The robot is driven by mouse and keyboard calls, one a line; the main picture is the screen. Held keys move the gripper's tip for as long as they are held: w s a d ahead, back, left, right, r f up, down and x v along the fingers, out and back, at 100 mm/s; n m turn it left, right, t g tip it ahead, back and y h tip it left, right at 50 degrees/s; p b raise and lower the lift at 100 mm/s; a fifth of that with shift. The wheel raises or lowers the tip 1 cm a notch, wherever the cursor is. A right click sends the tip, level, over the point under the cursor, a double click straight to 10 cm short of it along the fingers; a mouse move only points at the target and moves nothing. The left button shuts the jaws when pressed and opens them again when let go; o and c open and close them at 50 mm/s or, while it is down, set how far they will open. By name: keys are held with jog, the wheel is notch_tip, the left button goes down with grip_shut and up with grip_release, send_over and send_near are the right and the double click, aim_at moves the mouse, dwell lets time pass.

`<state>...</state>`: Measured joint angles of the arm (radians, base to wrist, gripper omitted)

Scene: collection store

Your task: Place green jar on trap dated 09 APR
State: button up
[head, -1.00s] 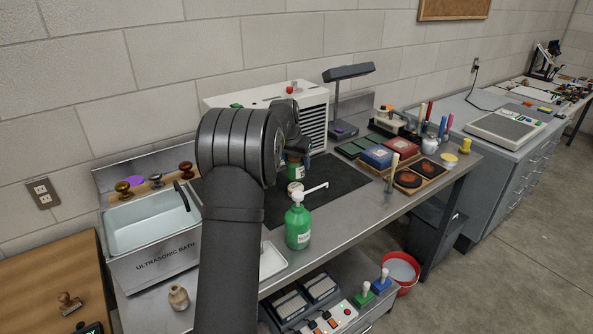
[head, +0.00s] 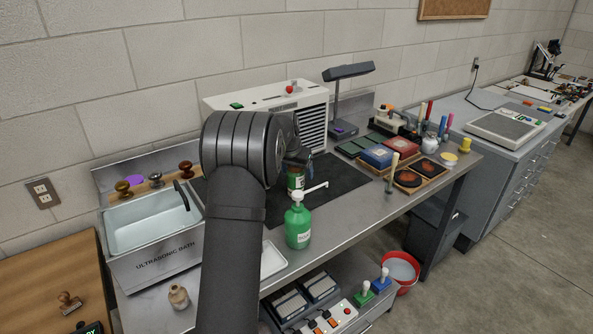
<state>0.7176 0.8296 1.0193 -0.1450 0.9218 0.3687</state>
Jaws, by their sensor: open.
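A small jar (head: 296,177) with green on it and a pale label stands upright at the back of the dark mat (head: 345,177), partly hidden by my arm and the green pump bottle. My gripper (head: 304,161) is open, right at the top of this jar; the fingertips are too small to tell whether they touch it. I cannot make out any trap or a date reading 09 APR; what lies directly under the jar is hidden.
The green pump bottle (head: 298,226) stands close in front of the jar. An ultrasonic bath (head: 152,262) is at left, a white cabinet (head: 315,106) behind. The mat's right part is clear.

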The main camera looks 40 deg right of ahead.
jog(key=v, duration=1.2)
jog(key=shift+s+r, duration=0.1)
jog(key=shift+r, duration=0.05)
jog(key=x, duration=1.2)
jog(key=shift+r, duration=1.75)
